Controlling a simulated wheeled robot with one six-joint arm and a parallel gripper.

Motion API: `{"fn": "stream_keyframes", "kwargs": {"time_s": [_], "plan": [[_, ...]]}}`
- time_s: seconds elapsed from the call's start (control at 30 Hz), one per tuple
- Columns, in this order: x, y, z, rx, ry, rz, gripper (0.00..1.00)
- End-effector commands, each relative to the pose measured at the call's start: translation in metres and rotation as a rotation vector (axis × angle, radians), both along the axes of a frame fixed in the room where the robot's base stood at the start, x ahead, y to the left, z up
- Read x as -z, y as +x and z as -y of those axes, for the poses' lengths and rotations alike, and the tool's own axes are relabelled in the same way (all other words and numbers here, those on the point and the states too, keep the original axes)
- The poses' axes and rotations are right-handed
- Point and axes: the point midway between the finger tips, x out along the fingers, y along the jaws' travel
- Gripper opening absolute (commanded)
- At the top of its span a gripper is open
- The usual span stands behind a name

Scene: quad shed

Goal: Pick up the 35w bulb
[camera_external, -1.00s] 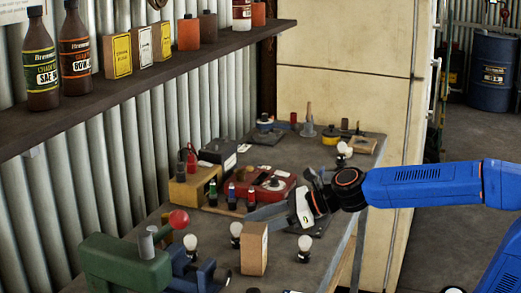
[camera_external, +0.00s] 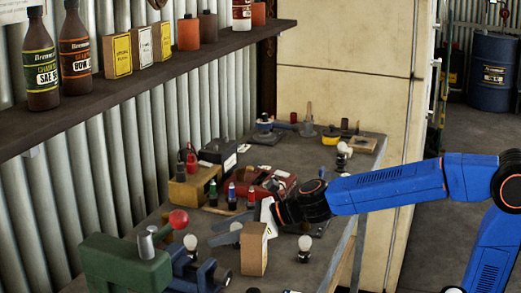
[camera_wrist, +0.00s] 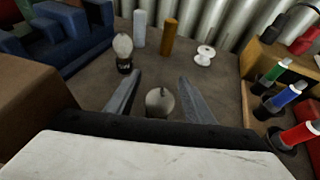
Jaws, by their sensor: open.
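Several similar pale bulbs with dark bases stand upright on the bench, and I cannot read a wattage on any. My gripper (camera_wrist: 157,82) is open. In the wrist view one bulb (camera_wrist: 160,102) is between its two fingers, close to the palm, with no clear contact. Another bulb (camera_external: 305,243) stands to the right of my gripper.
A brown box (camera_external: 254,249) stands close in front of my gripper; it fills the left of the wrist view (camera_wrist: 30,85). A blue vise (camera_wrist: 65,32) is at the far left. Small bottles (camera_wrist: 283,97) stand at right.

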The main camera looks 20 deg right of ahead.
Motion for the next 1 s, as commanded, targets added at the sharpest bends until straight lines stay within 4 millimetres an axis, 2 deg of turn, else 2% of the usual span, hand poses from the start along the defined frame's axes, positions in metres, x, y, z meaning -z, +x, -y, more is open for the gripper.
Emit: {"fn": "stream_keyframes", "kwargs": {"time_s": [0.17,0.2,0.37,0.4,0.77,1.0], "plan": [[0.000,0.000,0.000,0.000,0.000,0.000,0.48],[0.000,0.000,0.000,0.000,0.000,0.000,0.43],[0.000,0.000,0.000,0.000,0.000,0.000,0.05],[0.000,0.000,0.000,0.000,0.000,0.000,0.03],[-0.005,0.000,0.000,-0.001,0.001,0.000,0.03],[-0.031,0.000,0.000,0.000,0.001,0.002,0.03]]}}
